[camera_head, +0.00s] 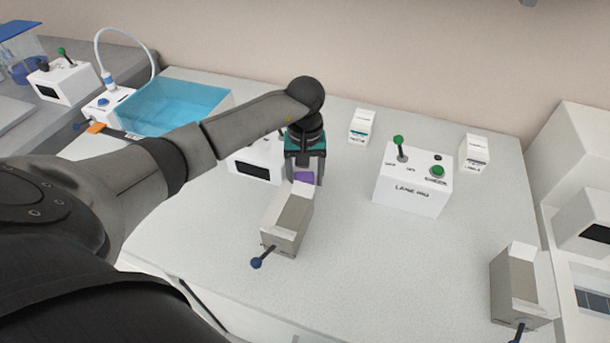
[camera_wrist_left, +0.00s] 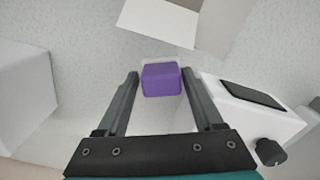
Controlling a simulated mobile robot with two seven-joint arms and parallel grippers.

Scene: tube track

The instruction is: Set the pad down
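The purple pad (camera_head: 304,177) is at the tip of my left gripper (camera_head: 303,172), just behind the grey, white-topped box on the bench. In the left wrist view the pad (camera_wrist_left: 161,79) sits between the two fingertips (camera_wrist_left: 160,76), with the fingers at its sides. A pale, whitish part shows at its far edge. The gripper appears shut on the pad. The pad's underside is hidden, so I cannot tell whether it touches the bench. My right gripper is not in view.
The grey box (camera_head: 288,222) with a blue-knobbed lever is close in front. A white box (camera_head: 257,160) stands just left of the gripper, and a lever box (camera_head: 413,182) to the right. A blue tub (camera_head: 180,108) is at back left. The right-middle bench is clear.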

